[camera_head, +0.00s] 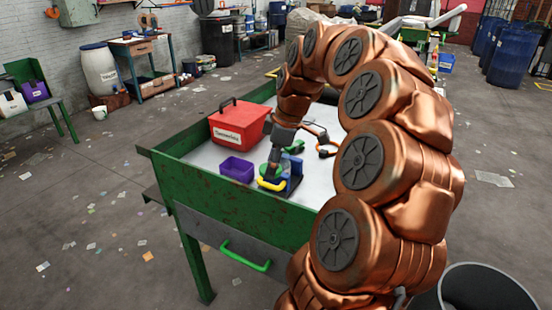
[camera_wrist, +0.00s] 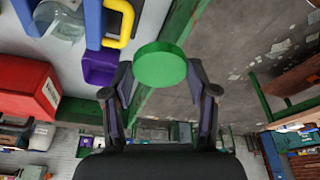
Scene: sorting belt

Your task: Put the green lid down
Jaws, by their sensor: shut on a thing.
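The green lid (camera_wrist: 160,65) is round and sits between the two fingertips of my gripper (camera_wrist: 160,78) in the wrist view. My gripper is shut on it, with a finger at each side. In the head view, my gripper (camera_head: 270,168) is low over the near part of the green-framed table (camera_head: 205,205), and part of the lid (camera_head: 264,171) shows there, mostly covered. A blue object with a yellow handle (camera_head: 271,185) is close beside it. Whether the lid touches anything below cannot be told.
A purple bin (camera_head: 237,169) and a red toolbox (camera_head: 238,126) stand on the table left of my gripper. A clear jar (camera_wrist: 62,20) shows in the wrist view. An orange-handled tool (camera_head: 326,150) lies farther right. The table has a raised green rim.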

